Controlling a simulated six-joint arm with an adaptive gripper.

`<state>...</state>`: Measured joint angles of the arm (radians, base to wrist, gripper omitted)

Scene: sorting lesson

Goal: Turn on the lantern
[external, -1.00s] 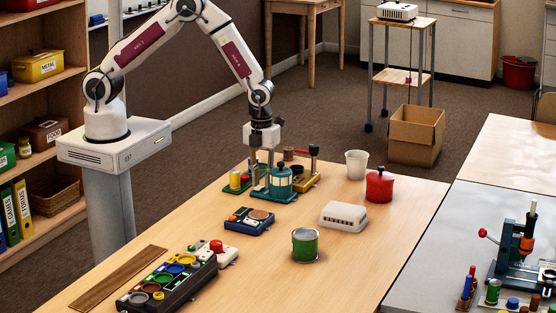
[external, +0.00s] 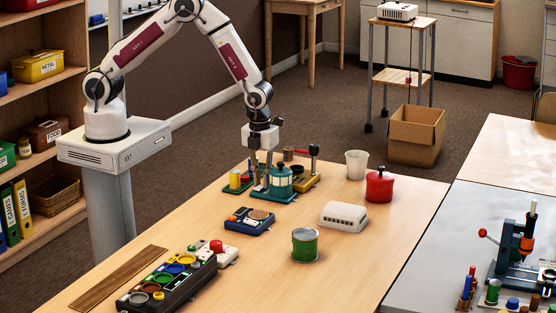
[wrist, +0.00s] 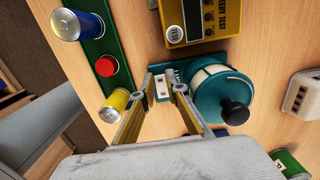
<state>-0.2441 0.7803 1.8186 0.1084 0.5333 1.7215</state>
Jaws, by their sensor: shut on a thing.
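The lantern (external: 280,180) is teal with a pale band and a dark top knob. It stands upright on a teal base at the far end of the table. In the wrist view the lantern (wrist: 208,100) is just right of my fingers, its black knob facing the camera. My gripper (external: 258,184) points down beside the lantern, on its left. In the wrist view my gripper (wrist: 161,87) has its two fingertips on either side of a small white switch block (wrist: 162,84) at the lantern's base, and is shut on it. The fingers partly hide the base.
A yellow tester (wrist: 200,20) lies close beyond the lantern. A green holder (wrist: 90,50) with a blue can and a yellow can is to the left. A red pot (external: 379,187), white cup (external: 356,164) and white box (external: 343,216) stand to the right.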

